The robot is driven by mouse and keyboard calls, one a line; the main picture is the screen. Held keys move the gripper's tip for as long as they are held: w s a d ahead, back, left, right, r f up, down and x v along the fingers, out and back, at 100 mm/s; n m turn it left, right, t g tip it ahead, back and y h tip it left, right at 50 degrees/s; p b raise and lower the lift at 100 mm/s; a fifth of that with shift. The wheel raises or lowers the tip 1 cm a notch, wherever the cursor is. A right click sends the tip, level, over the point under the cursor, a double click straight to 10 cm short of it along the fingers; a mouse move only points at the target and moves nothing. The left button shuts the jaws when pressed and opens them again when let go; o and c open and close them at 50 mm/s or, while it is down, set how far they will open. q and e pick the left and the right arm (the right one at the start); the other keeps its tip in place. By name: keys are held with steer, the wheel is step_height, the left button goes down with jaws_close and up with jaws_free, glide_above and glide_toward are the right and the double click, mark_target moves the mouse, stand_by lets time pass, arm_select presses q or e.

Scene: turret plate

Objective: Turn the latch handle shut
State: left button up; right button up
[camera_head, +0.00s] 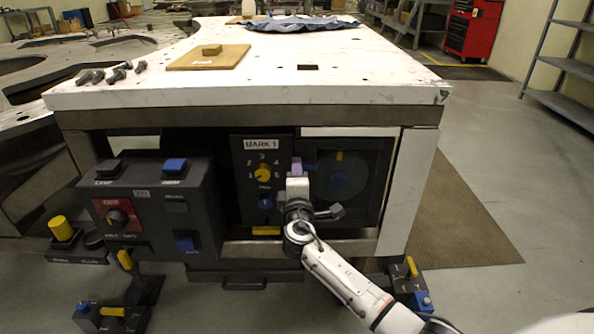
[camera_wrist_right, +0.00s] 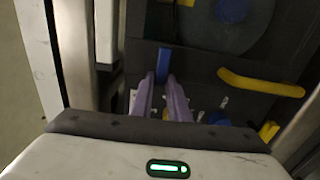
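A dark square door panel (camera_head: 370,212) with a round grey disc (camera_head: 350,184) is set in the front of the white turret plate stand. A short blue handle (camera_head: 310,168) sits at the left side of this panel; it also shows in the right wrist view (camera_wrist_right: 163,64). My right gripper (camera_head: 296,166) reaches it from the front. In the right wrist view its two purple fingers (camera_wrist_right: 162,82) are close together, one on each side of the handle's near end. Whether they press on it cannot be told. My left gripper is not in view.
A yellow curved bar (camera_wrist_right: 260,84) lies beside the disc. The MARK 1 panel (camera_head: 243,190) with a yellow knob is just left of my right gripper. A grey control box (camera_head: 150,225) juts out further left.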

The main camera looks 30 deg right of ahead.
steer(key=o, duration=0.4)
steer(key=shift+c, duration=0.2)
arm_select(q)
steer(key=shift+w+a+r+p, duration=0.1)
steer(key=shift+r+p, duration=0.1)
steer(key=shift+p, duration=0.4)
arm_select(e)
steer(key=v, duration=1)
steer(key=shift+s+a+f, duration=0.1)
steer(key=shift+a, duration=0.05)
